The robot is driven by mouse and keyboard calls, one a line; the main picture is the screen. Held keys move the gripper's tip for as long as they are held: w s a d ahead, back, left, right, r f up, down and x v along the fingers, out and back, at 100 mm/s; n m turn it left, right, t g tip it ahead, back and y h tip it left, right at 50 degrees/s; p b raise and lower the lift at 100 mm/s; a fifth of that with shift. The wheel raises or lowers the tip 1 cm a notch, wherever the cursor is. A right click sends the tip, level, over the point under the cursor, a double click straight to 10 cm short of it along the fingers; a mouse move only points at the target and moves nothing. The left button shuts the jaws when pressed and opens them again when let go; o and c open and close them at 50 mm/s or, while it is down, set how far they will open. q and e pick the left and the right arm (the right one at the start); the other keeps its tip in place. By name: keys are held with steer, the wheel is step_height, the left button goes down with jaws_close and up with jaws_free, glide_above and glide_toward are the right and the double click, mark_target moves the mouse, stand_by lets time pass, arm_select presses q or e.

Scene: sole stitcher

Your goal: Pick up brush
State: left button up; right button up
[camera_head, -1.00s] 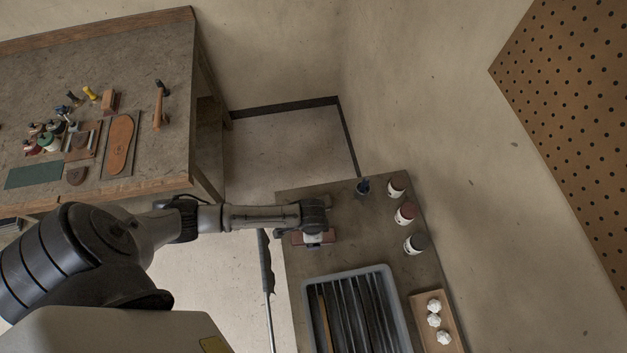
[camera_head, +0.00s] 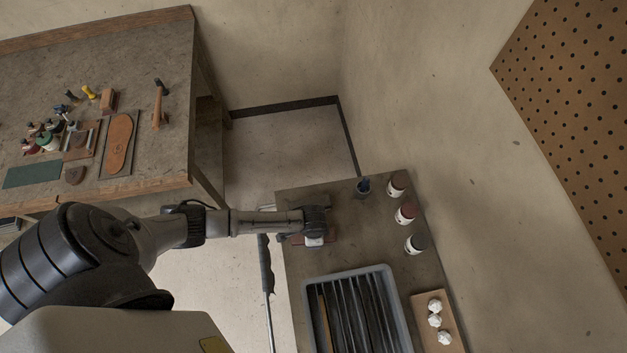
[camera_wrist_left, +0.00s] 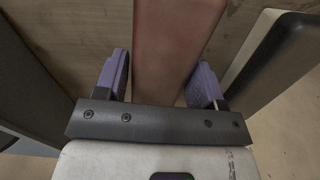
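My left gripper (camera_head: 314,239) is over the left part of the small side table (camera_head: 315,195), pointing down. In the left wrist view its two purple-padded fingers (camera_wrist_left: 160,85) are apart. A reddish-brown block-like piece (camera_wrist_left: 172,40), which looks like the brush, lies between them. A gap shows at the left pad; I cannot tell whether the right pad touches it. In the head view only a reddish edge of this piece (camera_head: 330,239) shows around the gripper, so its bristles are hidden. My right gripper is not in view.
A workbench (camera_head: 120,45) with tools is at far left.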

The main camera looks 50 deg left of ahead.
arm_select(q)
steer(key=c, duration=0.6)
steer(key=shift+r, duration=0.5)
steer(key=r, duration=0.2)
steer(key=d+r, duration=0.1)
steer(key=shift+w+r, duration=0.1)
steer(key=shift+r, duration=0.25)
steer(key=w+d+r, duration=0.2)
steer(key=d+r, duration=0.4)
steer(key=d, duration=0.4)
steer(key=shift+w+d+r, duration=0.15)
steer(key=shift+w+d, duration=0.05)
steer(key=shift+w, duration=0.05)
